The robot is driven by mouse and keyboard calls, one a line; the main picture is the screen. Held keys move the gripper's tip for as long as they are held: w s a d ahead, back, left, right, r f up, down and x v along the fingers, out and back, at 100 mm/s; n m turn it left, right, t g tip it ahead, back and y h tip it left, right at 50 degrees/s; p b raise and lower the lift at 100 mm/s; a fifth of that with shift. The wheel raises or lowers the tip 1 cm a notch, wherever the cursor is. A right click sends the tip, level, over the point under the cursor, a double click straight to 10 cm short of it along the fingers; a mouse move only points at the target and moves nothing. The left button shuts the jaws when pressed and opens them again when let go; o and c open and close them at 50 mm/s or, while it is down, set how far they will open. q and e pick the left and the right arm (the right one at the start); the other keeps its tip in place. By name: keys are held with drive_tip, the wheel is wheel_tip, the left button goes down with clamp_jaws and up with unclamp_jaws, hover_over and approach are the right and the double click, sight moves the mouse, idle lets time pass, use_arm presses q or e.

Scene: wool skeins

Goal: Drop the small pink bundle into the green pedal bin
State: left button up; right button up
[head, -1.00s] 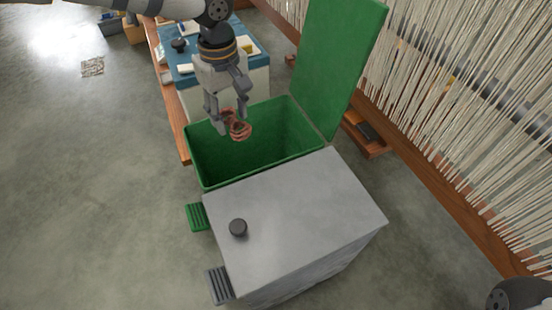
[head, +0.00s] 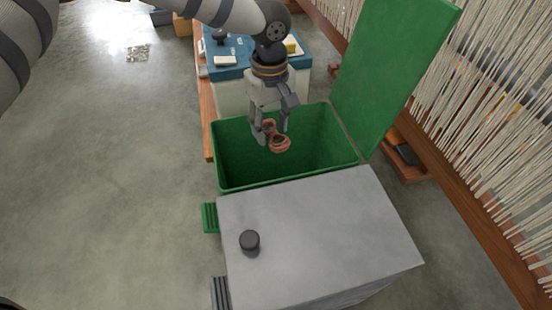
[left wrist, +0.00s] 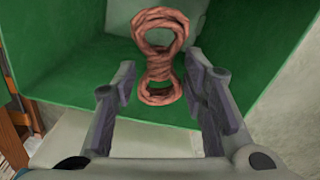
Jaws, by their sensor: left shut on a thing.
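The small pink bundle (head: 279,143) is a twisted skein in a figure-eight shape. My left gripper (head: 270,135) is shut on it and holds it above the open mouth of the green pedal bin (head: 218,165). In the left wrist view the bundle (left wrist: 158,72) shows between the fingertips (left wrist: 160,82), with the green bin walls (left wrist: 250,45) around and below it. The bin's lid (head: 390,70) stands up at the right, and its green pedal (head: 209,217) is at the left. My right gripper is not in view.
A grey bin (head: 320,235) with a closed lid and a dark round knob (head: 249,240) stands directly in front of the green one. Behind is a blue-topped table (head: 228,72) with small items. A loom with pale threads (head: 490,110) lines the right.

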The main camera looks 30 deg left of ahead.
use_arm(q)
drive_tip(key=o, duration=0.9)
wheel_tip(320, 180, up, 12)
